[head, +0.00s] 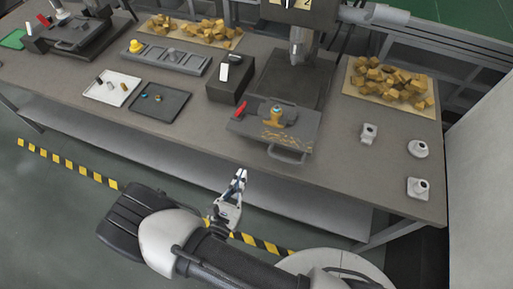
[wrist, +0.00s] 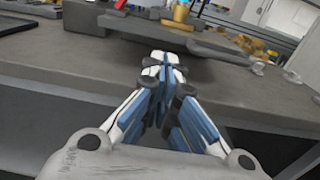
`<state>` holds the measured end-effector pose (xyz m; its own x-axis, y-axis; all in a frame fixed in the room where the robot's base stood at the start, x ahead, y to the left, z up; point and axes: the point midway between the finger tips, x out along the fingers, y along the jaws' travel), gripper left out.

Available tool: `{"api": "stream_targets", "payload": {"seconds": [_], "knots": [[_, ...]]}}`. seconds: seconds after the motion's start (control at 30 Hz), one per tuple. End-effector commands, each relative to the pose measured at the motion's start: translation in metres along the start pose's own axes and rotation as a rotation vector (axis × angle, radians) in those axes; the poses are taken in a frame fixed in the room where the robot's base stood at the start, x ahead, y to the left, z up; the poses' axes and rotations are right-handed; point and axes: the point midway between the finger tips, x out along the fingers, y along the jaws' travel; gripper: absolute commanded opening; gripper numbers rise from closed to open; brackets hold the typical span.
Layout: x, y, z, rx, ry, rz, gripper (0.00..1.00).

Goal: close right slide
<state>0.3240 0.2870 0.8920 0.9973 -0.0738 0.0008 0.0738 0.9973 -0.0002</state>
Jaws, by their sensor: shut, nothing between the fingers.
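The right slide (head: 265,131) is a grey plate with a curved front handle (head: 287,155), a red lever on its left side and a brass-coloured part on top. It sticks out toward the table's front edge from the machine on the right, in the head view.
A dark tray (head: 178,112) and a white tray (head: 98,92) lie left of the machine. A black box (head: 223,92) stands beside the slide. Brass pieces lie on a mat (head: 354,92) at right, with several white fittings in front. The floor before the table is free.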

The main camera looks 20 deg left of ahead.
Motion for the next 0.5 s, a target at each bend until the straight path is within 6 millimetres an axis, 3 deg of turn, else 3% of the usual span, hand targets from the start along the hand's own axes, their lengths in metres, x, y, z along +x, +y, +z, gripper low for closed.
{"api": "stream_targets", "payload": {"seconds": [0.3, 0.5], "knots": [[0.070, -0.003, -0.001, 0.002, 0.000, -0.011, 0.00], [0.103, -0.003, -0.001, 0.002, -0.001, -0.008, 0.00]]}}
